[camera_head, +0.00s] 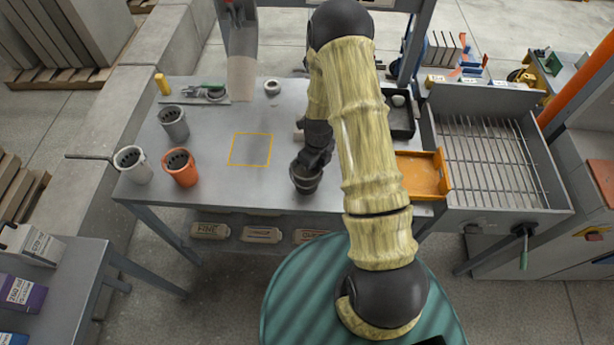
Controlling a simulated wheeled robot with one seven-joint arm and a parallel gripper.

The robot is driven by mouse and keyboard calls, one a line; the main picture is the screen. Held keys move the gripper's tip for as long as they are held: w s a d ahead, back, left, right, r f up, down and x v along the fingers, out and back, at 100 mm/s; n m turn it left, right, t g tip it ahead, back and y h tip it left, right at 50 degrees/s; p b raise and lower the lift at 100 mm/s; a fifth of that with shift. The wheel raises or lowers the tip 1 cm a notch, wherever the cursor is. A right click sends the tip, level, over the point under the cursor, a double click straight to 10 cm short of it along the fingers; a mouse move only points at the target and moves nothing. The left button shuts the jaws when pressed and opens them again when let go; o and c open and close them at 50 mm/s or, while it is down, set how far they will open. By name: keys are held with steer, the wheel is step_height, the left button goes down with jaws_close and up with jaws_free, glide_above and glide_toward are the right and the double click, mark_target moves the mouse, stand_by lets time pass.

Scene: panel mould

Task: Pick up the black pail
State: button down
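The black pail (304,186) stands near the front edge of the grey metal table (226,190), right of a yellow square outline (251,150) marked on the tabletop. My arm reaches over the table from the front right. My dark gripper (312,165) is right at the pail's top, over its mouth and rim. The fingers blend with the dark pail, so I cannot tell whether they are open or shut, or touching it. Part of the pail's mouth is hidden by the gripper. The pail looks upright on the table.
A grey pail (174,128), a white pail with a long handle (136,170) and an orange pail (182,173) stand at the table's left. An orange tray (420,176) and a black tray (401,122) lie right of my arm. A slatted grate (492,160) adjoins the table.

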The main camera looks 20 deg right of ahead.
steer(key=shift+r+b, duration=1.4)
steer(key=shift+r, duration=3.65)
